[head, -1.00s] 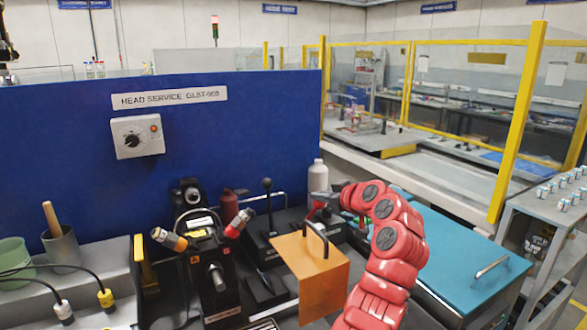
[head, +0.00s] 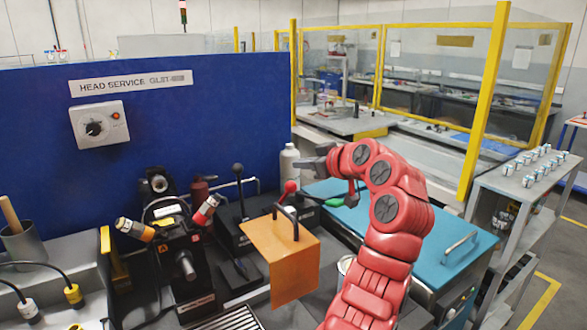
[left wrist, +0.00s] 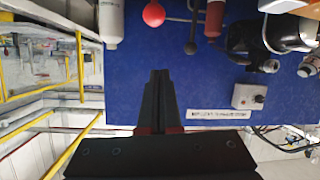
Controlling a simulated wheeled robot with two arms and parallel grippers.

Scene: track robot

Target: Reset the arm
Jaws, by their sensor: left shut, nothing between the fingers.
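My left arm is red and rises from the bottom of the head view, bending over to the left. Its dark left gripper (head: 310,163) is shut and empty, just right of a white bottle (head: 289,163) and above a lever with a red ball knob (head: 290,187). In the left wrist view, which looks upside down, the closed black fingers (left wrist: 160,76) point at the blue panel (left wrist: 230,85). The red knob (left wrist: 153,14) and the bottle (left wrist: 110,22) show there above the fingertips, apart from them. My right gripper is not in view.
An orange plate with a handle (head: 272,262) stands below the gripper. A black-knobbed lever (head: 238,170) and a dark device (head: 184,250) are to its left. A blue-topped cabinet (head: 440,262) is on the right, beside a grey rack of small cans (head: 520,165).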

